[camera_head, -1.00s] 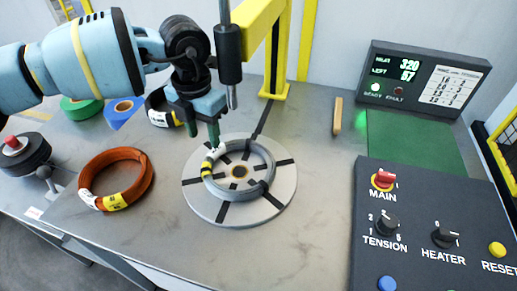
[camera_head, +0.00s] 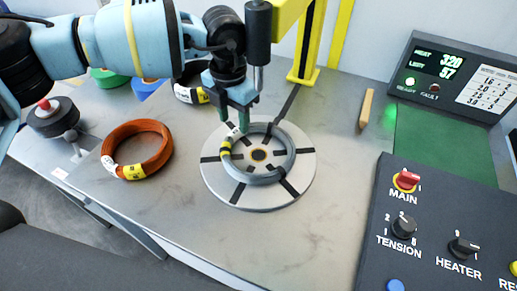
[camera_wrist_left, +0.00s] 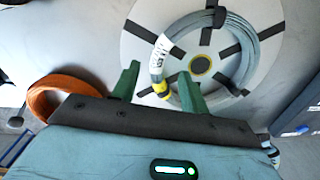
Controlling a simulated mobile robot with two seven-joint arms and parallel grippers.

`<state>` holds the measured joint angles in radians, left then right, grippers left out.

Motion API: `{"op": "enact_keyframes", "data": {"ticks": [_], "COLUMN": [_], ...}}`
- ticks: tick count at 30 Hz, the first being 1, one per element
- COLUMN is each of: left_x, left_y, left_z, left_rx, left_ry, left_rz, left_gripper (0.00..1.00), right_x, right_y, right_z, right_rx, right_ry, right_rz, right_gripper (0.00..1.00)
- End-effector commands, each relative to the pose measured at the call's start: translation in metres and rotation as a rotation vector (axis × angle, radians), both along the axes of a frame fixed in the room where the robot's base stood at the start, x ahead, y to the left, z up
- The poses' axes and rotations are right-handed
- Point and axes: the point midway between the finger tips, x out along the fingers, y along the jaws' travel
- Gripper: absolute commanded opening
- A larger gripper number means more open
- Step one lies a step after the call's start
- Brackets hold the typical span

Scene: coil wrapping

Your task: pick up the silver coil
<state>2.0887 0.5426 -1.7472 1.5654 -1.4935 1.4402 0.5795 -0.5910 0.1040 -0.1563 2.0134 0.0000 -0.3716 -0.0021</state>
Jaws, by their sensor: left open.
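The silver coil (camera_head: 290,158) is a grey ring with a yellow-and-black band and a white tag at its left side. It lies flat on a round pale turntable (camera_head: 222,178) with dark radial strips. My left gripper (camera_head: 240,118) is open at the coil's upper-left rim in the head view, near the white tag. In the left wrist view the two green fingers (camera_wrist_left: 159,70) are apart, and the coil (camera_wrist_left: 248,50) lies beyond them, partly hidden by the right finger. Contact with the coil cannot be told. My right gripper is not in view.
An orange coil (camera_head: 157,162) lies left of the turntable. A dark coil (camera_head: 186,95) lies behind, partly hidden by my arm. A yellow post (camera_head: 312,40) stands behind the turntable. A control panel (camera_head: 430,225) is at the right. The table front is clear.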

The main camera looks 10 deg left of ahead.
Motion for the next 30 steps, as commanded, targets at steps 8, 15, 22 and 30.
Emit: {"op": "enact_keyframes", "data": {"ticks": [8,15,22,30], "left_x": [-0.003,-0.002,-0.002,-0.002], "left_y": [0.004,0.005,0.005,0.005], "left_z": [-0.037,-0.046,-0.046,-0.046], "left_rx": [0.001,0.001,0.001,0.001], "left_ry": [0.002,0.000,0.000,0.000], "left_rz": [0.000,0.001,0.000,0.000], "left_gripper": [0.45,0.45,0.30,0.00], "right_x": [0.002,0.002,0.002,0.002], "right_y": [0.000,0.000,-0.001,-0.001], "right_z": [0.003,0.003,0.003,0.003], "right_rx": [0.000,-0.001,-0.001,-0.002], "right_ry": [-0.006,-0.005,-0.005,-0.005], "right_rz": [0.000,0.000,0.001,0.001], "right_gripper": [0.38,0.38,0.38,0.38]}}
